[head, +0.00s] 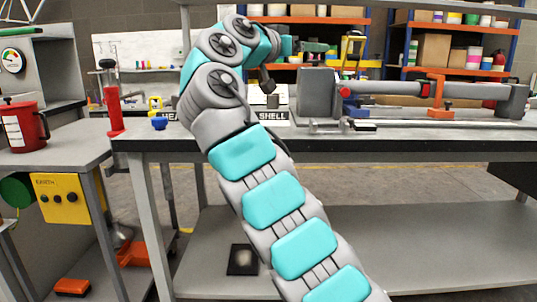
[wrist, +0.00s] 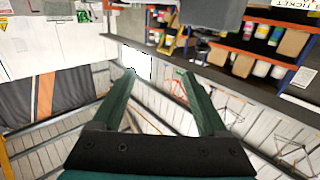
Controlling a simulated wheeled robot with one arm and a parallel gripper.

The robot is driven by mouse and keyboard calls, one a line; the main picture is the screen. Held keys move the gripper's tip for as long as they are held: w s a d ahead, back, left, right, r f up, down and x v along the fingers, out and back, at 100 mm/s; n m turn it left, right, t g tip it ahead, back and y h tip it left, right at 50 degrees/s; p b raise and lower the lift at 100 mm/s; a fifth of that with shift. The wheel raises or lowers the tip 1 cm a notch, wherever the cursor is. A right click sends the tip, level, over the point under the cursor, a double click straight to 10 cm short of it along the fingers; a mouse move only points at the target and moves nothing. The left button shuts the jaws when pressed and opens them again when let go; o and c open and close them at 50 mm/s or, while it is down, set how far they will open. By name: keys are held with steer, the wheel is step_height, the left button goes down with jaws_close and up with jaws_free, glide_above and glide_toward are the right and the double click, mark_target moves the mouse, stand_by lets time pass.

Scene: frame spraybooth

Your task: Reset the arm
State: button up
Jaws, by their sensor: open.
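My gripper (wrist: 160,80) is open in the wrist view. Its two dark green fingers stand apart with nothing between them. In the head view my arm rises from the lower right, bends above the bench and points right at the top, where my gripper (head: 318,47) shows small and dark green. It is above the workbench (head: 400,148), in front of the shelving, and seems clear of the things on the bench.
A grey clamp-like machine (head: 318,92) with a long bar lies on the bench. A small blue cup (head: 159,123) and a red-based post (head: 114,110) stand at its left end. A red can (head: 22,127) is on the left table. Shelving (head: 455,55) with boxes and tins stands behind.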

steer(key=s+d+f+n+g+y, duration=0.2)
steer(key=s+d+f+n+g, duration=0.35)
steer(key=d+f, duration=0.8)
steer(key=s+d+f+g+y, duration=0.3)
steer(key=s+d+f+g, duration=0.15)
steer(key=s+f, duration=0.65)
steer(key=s+a+f+n+g+y, duration=0.1)
steer(key=s+a+f, duration=0.3)
steer(key=s+f, duration=0.4)
steer(key=s+a+f+n+g+y+p, duration=0.1)
steer(key=s+a+f+y, duration=0.3)
steer(key=s+f, duration=0.5)
steer(key=s+a+f+n+g+y, duration=0.1)
steer(key=s+a+f, duration=0.3)
steer(key=s, duration=1.2)
step_height(320, 180, down, 5)
steer(key=shift+r+g+y, duration=0.1)
steer(key=shift+g+y, duration=0.7)
steer(key=shift+y, duration=0.1)
steer(key=shift+d+n, duration=0.1)
steer(key=shift+n, duration=0.15)
